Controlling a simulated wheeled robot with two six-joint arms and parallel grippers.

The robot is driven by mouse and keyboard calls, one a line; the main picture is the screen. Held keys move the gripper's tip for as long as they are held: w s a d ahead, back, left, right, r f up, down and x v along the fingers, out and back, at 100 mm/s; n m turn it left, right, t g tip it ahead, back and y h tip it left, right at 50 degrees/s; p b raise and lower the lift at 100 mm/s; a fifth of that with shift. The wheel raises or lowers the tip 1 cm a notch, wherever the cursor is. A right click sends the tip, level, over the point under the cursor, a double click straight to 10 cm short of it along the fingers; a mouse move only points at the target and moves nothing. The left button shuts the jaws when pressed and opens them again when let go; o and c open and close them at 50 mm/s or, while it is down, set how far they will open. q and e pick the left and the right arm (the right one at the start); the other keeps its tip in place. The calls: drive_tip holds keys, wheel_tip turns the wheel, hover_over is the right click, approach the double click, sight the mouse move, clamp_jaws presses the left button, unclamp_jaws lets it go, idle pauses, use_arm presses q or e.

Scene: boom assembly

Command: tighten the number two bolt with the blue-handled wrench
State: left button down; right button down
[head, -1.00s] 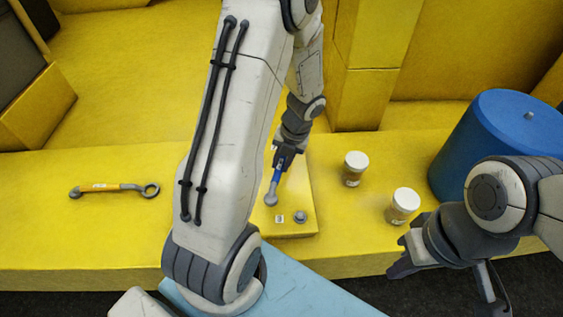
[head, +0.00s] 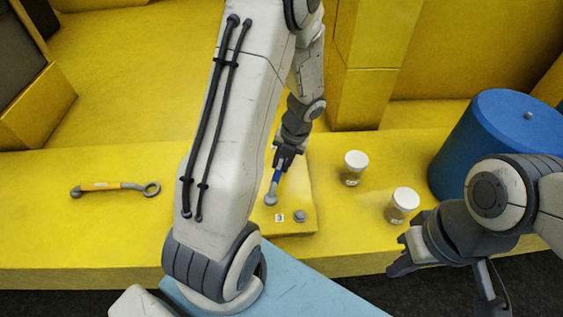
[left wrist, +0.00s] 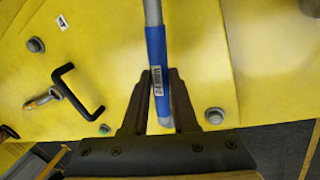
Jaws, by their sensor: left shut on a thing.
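The blue-handled wrench (head: 277,179) is in my left gripper (head: 284,158), above the yellow block in the middle of the head view. The gripper is shut on its blue handle, which also shows between the fingers in the left wrist view (left wrist: 157,62). The wrench's grey head (head: 270,199) is low at the block; whether it sits on a bolt is hidden. A grey bolt (head: 299,216) stands right of the head, with a small number label (head: 279,217) beside it. I cannot identify bolt number two. My right gripper (head: 445,287) is open and empty at lower right.
An orange-handled wrench (head: 115,187) lies on the yellow bench at left. Two white-lidded jars (head: 354,167) (head: 403,205) and a blue drum (head: 500,150) stand at right. The left wrist view shows a black bracket handle (left wrist: 72,92) and other bolts (left wrist: 35,45) (left wrist: 214,116).

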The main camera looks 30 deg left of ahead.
use_arm(q)
drive_tip(key=shift+f, duration=0.15)
drive_tip(key=shift+b+x, duration=0.5)
drive_tip(key=shift+x, duration=0.3)
drive_tip(key=shift+d, duration=0.2)
drive_tip(key=shift+s+a+m+p, duration=0.1)
drive_tip(key=shift+a+m+p, duration=0.2)
drive_tip(key=shift+a+p, duration=0.1)
idle(0.4)
drive_tip(key=shift+s+a+m, duration=0.1)
drive_tip(key=shift+a+m, duration=0.2)
drive_tip(key=shift+a, duration=0.1)
drive_tip(key=shift+a, duration=0.1)
